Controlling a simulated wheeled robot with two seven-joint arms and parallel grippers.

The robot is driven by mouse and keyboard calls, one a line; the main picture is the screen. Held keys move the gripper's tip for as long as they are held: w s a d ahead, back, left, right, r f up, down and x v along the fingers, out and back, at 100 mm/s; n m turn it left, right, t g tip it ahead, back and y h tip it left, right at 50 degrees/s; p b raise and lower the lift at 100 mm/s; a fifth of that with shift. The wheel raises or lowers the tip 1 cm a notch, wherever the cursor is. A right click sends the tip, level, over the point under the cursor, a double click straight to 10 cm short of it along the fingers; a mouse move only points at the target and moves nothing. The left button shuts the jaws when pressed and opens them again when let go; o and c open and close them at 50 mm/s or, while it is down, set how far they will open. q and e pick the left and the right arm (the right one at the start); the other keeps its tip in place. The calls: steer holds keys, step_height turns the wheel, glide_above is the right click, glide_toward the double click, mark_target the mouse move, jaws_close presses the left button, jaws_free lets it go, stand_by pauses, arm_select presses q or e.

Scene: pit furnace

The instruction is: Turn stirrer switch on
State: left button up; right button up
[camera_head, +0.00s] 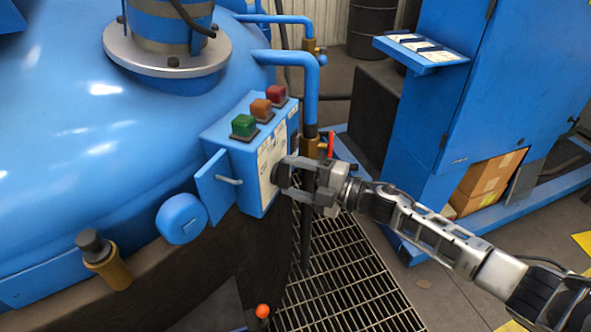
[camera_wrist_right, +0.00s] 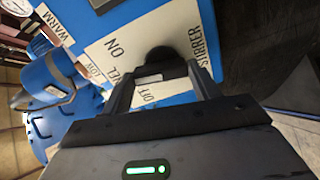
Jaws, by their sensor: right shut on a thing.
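The stirrer switch is a black rotary knob (camera_wrist_right: 166,62) on a white label plate marked ON, OFF and STIRRER. The plate is on the face of a blue control box (camera_head: 236,160), which has green, orange and red buttons on top. My right gripper (camera_head: 290,174) reaches the plate from the right. In the right wrist view its two fingers (camera_wrist_right: 163,84) are shut on the knob's handle, one on each side. In the head view the gripper mostly hides the knob. I cannot tell which mark the knob points to. My left gripper is out of view.
The box is fixed to a large blue furnace vessel (camera_head: 75,130). A blue pipe (camera_head: 310,95) and a valve with a red handle (camera_head: 331,144) stand close behind my gripper. A metal grating (camera_head: 345,285) lies below. A blue cabinet (camera_head: 500,90) stands to the right.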

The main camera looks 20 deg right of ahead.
steer(key=m+p, duration=0.1)
steer(key=m, duration=0.2)
steer(key=shift+d+r+m+p, duration=0.1)
steer(key=shift+m+p, duration=0.2)
steer(key=shift+p, duration=0.05)
steer(key=shift+w+m+p, duration=0.1)
steer(key=shift+m+p, duration=0.5)
steer(key=shift+m, duration=0.9)
steer(key=o, duration=1)
steer(key=b+v, duration=0.1)
steer(key=v, duration=1.5)
steer(key=shift+b, duration=0.35)
